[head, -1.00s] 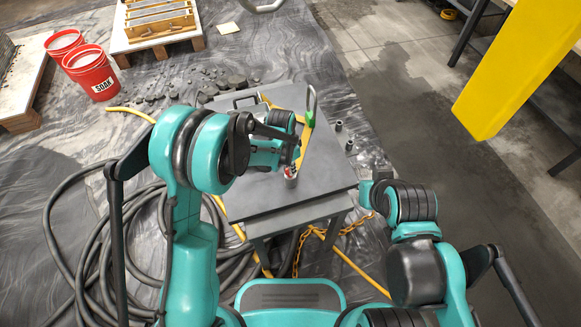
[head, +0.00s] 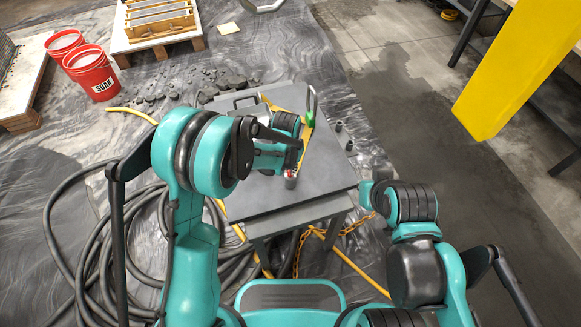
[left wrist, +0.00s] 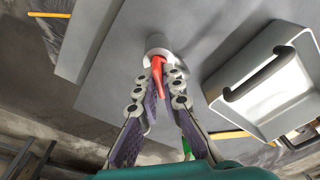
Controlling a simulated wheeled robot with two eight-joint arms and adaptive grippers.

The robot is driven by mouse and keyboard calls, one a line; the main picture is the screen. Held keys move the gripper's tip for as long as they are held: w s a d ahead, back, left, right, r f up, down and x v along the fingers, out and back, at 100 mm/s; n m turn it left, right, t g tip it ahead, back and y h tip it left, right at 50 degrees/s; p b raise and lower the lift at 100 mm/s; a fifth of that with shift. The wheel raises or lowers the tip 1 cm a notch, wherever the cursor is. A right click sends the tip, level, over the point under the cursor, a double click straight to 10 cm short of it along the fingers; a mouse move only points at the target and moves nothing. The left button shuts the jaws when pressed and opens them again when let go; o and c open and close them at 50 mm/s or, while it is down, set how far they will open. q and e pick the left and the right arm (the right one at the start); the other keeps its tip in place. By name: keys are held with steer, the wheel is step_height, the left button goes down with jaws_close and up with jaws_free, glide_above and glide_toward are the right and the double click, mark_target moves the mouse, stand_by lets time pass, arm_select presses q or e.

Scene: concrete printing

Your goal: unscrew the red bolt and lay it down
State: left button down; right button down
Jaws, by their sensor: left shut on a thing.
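The red bolt (left wrist: 158,68) stands at a pale round holder (left wrist: 158,46) in the left wrist view. In the head view the bolt (head: 290,173) shows as a small red spot at the top of a grey cylinder (head: 291,183), near the front of the grey table. My left gripper (left wrist: 159,76) is shut on the bolt, with a finger on each side. In the head view the left gripper (head: 295,168) is partly hidden by its own wrist. I cannot tell how far the bolt is threaded in. My right arm is at the right, but its fingers do not show.
The grey table (head: 325,190) has free room right of the bolt. A grey tray with a dark handle (left wrist: 268,80) lies beside the gripper. A green-ended tool (head: 311,119) and small grey cylinders (head: 349,145) are farther back. A yellow beam (head: 510,70) hangs at right.

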arm_select(q)
steer(key=n, duration=0.4)
steer(key=shift+y, duration=0.3)
steer(key=shift+n, duration=0.4)
steer(key=n, duration=0.3)
steer(key=shift+r, duration=0.1)
steer(key=shift+r+p, duration=2.45)
steer(key=shift+r, duration=1.2)
steer(key=shift+r, duration=0.1)
step_height(320, 180, up, 6)
steer(key=p, duration=0.4)
